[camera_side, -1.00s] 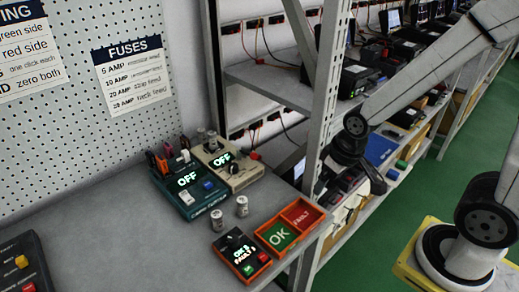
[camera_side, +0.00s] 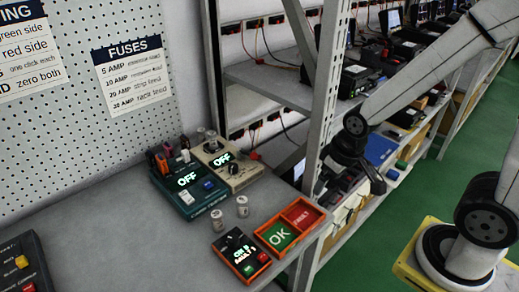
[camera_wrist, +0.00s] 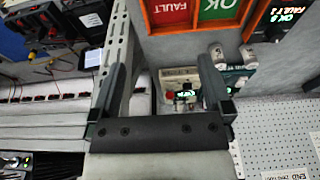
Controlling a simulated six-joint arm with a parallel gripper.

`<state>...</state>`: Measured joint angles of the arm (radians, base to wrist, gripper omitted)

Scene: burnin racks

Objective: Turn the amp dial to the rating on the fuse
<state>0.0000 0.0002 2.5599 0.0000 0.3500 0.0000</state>
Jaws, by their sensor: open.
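A beige box (camera_side: 228,176) on the bench carries a lit OFF display and a dark round knob (camera_side: 233,169), which looks like the amp dial; its pointer is too small to read. Two pale cylinders, seemingly fuses, stand on the bench: a left fuse (camera_side: 217,220) and a right fuse (camera_side: 242,206). Their ratings cannot be read. They also show in the wrist view. My gripper (camera_wrist: 161,80) is open with nothing between its fingers. In the side view it is beside the rack post, right of and apart from the beige box, partly hidden.
A teal box (camera_side: 190,190) with an OFF display stands left of the beige one. An orange tray (camera_side: 262,240) with OK and FAULT halves and a counter box (camera_side: 240,256) lie in front. A FUSES card (camera_side: 133,77) lists 5, 10, 20 and 30 AMP. A rack post (camera_side: 325,100) stands near my gripper.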

